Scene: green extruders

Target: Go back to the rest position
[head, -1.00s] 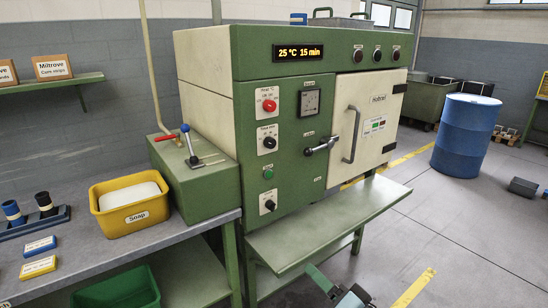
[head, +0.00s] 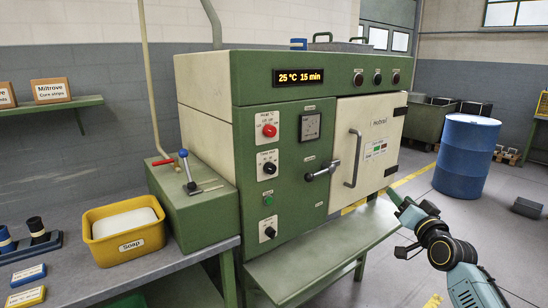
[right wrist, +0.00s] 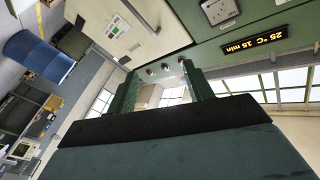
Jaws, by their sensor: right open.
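My right gripper (head: 400,202) is raised in front of the lower right part of the green machine in the head view, to the right of its cream door. Its arm comes in from the lower right corner. In the right wrist view its two green fingers stand apart with nothing between them, so the gripper (right wrist: 160,82) is open and empty. My left gripper is not in view.
The green machine (head: 285,150) has a cream door (head: 365,150) and a shelf (head: 320,250) below. A blue drum (head: 466,155) stands on the floor at right. The floor between the machine and drum is clear.

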